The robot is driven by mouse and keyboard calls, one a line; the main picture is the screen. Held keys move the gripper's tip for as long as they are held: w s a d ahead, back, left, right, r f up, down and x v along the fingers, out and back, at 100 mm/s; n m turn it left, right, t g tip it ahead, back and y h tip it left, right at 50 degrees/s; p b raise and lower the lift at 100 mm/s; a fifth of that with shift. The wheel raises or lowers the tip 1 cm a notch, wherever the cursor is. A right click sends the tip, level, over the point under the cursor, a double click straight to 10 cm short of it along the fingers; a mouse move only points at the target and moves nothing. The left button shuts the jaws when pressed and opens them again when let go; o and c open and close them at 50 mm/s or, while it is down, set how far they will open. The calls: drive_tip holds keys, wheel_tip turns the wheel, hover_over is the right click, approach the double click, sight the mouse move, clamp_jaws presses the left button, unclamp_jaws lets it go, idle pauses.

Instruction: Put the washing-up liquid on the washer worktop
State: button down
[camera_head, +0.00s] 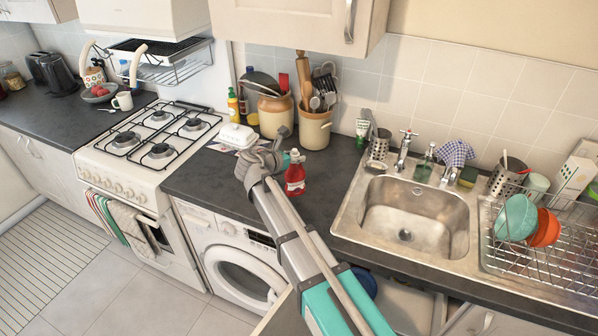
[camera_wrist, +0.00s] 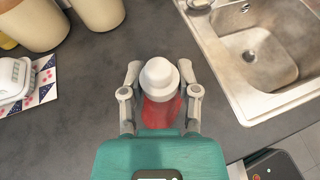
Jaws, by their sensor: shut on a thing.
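The washing-up liquid is a red bottle (camera_head: 295,176), upright over the dark worktop (camera_head: 215,178) above the washer (camera_head: 238,258). In the wrist view the bottle's pale cap (camera_wrist: 160,75) and red body show between the two fingers. My gripper (camera_head: 279,153) is shut on the bottle, with a finger on either side of it in the wrist view (camera_wrist: 159,92). I cannot tell whether the bottle's base touches the worktop. The gripper's body hides the lower part of the bottle in the wrist view.
A white butter dish (camera_head: 237,137) on a patterned mat and stoneware jars (camera_head: 314,127) of utensils stand behind. The sink (camera_head: 408,220) is to the right, the gas hob (camera_head: 157,130) to the left. Bare worktop lies between bottle and sink.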

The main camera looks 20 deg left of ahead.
drive_tip(key=shift+w+f, duration=0.15)
drive_tip(key=shift+f, duration=0.05)
idle(0.3)
drive_tip(key=shift+w+a+f+b, duration=0.25)
drive_tip(key=shift+w+f+b, duration=0.1)
drive_tip(key=shift+f+b, duration=1.6)
drive_tip(key=shift+b, duration=0.1)
drive_tip(key=shift+f, duration=0.15)
drive_tip(key=shift+c, duration=1.7)
unclamp_jaws()
drive_tip(key=shift+r, duration=0.25)
drive_tip(key=p+v, duration=0.4)
drive_tip(key=v, duration=0.8)
drive_tip(key=shift+p, duration=0.3)
drive_tip(key=shift+d, duration=0.1)
